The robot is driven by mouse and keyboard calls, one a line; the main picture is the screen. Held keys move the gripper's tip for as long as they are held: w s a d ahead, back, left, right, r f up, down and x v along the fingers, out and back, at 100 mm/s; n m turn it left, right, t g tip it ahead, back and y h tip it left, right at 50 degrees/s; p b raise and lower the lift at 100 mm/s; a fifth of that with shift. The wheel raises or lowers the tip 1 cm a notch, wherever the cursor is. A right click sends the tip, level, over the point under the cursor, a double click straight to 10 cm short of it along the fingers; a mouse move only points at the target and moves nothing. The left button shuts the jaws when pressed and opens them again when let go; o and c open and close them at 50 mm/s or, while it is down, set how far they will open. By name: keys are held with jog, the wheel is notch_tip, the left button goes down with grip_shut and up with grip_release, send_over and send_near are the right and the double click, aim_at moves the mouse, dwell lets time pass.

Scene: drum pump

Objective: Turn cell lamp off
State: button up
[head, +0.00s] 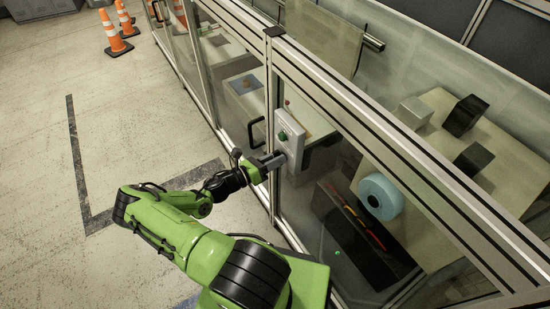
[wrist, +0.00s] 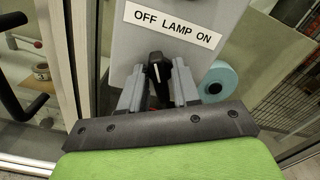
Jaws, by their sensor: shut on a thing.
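The lamp switch is a black rotary knob (wrist: 158,73) with a white line, below a label (wrist: 172,25) reading "OFF LAMP ON" in the wrist view. The knob stands nearly upright, with its top leaning slightly left. My gripper (wrist: 158,88) has its two grey fingers on either side of the knob and is shut on it. In the head view my gripper (head: 270,160) reaches the lower part of the grey control box (head: 290,138) on the cell's frame post. A green button (head: 282,135) shows higher on the box. The knob is hidden there.
The glass cell wall with metal rails (head: 375,120) runs beside my arm. A black door handle (head: 256,133) is just left of the box. A blue roll (head: 380,197) is behind the glass. Orange cones (head: 116,38) stand far left, and the floor (head: 130,120) between is clear.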

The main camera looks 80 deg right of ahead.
jog(key=shift+f+n, duration=0.1)
jog(key=shift+n, duration=0.2)
jog(key=o, duration=0.7)
jog(key=shift+o, duration=0.2)
jog(key=shift+w+a, duration=0.1)
jog(key=shift+w, duration=0.05)
jog(key=v, duration=1.5)
jog(key=shift+w+a, duration=0.15)
jog(key=shift+a, duration=0.05)
